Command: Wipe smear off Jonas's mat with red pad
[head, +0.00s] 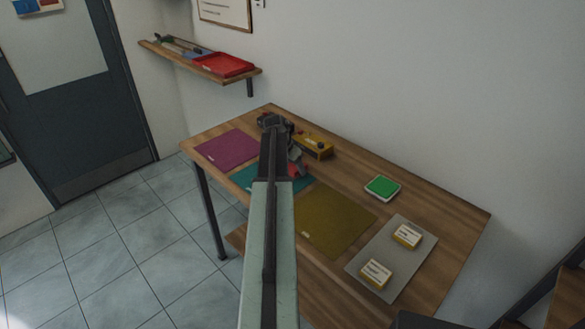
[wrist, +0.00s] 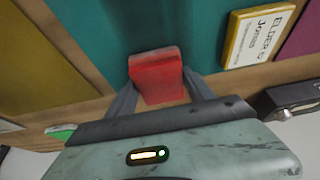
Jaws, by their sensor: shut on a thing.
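My gripper (wrist: 160,88) is shut on the red pad (wrist: 157,75), which sits between its two fingers. The pad is over the teal mat (wrist: 200,35); I cannot tell whether it touches the mat. A yellow-edged white block (wrist: 258,36) lettered with "Jonas" lies at the teal mat's side, near the purple mat (wrist: 302,35). In the head view the teal mat (head: 250,180) lies mid-table, partly hidden by my arm, and the red pad (head: 304,169) shows just right of the arm. A darker patch shows on the teal mat; I cannot tell whether it is smear or shadow.
The purple mat (head: 228,146) and olive mat (head: 333,220) flank the teal one. A yellow box (head: 314,146) stands behind it. A green pad (head: 382,188) and a grey mat (head: 378,247) with two labelled blocks are at right. A wall shelf (head: 170,52) holds a red tray (head: 223,64).

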